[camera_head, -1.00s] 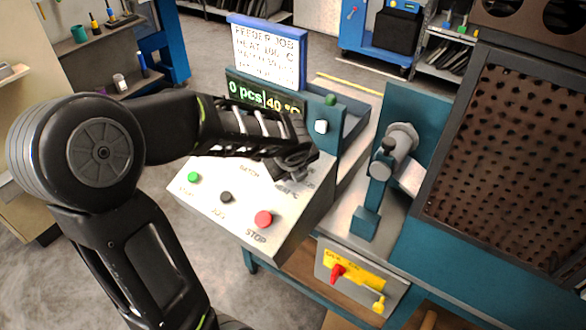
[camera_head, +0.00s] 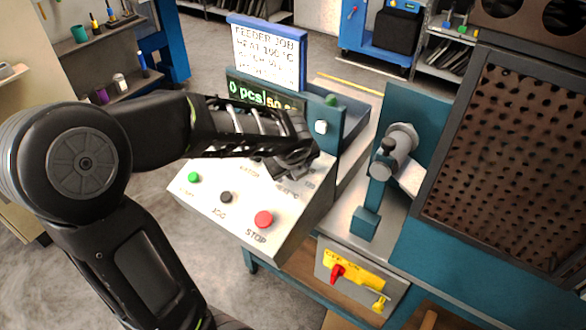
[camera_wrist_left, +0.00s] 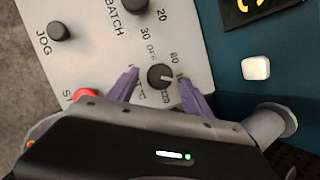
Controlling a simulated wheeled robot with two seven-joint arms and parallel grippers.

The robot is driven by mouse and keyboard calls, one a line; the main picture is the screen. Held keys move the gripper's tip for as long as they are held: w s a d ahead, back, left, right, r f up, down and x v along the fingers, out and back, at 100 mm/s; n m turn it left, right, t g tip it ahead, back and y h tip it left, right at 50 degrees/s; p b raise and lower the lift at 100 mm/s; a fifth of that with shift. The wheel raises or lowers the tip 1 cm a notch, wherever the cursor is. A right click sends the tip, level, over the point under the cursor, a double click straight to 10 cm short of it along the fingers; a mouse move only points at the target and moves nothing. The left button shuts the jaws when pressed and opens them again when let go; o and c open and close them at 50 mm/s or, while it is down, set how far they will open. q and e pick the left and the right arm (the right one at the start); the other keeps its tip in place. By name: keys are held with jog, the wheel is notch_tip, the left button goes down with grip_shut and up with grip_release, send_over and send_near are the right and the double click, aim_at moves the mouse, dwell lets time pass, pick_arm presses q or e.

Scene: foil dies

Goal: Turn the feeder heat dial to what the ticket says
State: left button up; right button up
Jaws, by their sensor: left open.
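The heat dial (camera_wrist_left: 160,77) is a dark round knob on the white control panel (camera_head: 233,218). In the left wrist view its light pointer line aims right, near a label partly covered by a finger. My left gripper (camera_wrist_left: 160,91) is open, with its purple fingers on either side of the dial; contact cannot be told. In the head view my left gripper (camera_head: 292,160) hides the dial. The ticket (camera_head: 267,56) reads FEEDER JOB and a HEAT value that looks like 160 °C, though blurred. The green display (camera_head: 250,94) shows 0 pcs and a partly covered temperature.
The panel also has a green button (camera_head: 194,178), a black JOG button (camera_head: 226,197) and a red STOP button (camera_head: 264,219). A BATCH knob (camera_wrist_left: 135,4) is beside the heat dial. A lever (camera_head: 377,180) and a perforated guard (camera_head: 510,165) stand to the right.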

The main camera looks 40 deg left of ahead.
pick_arm(q)
jog(key=v, duration=0.6)
dwell(0.5)
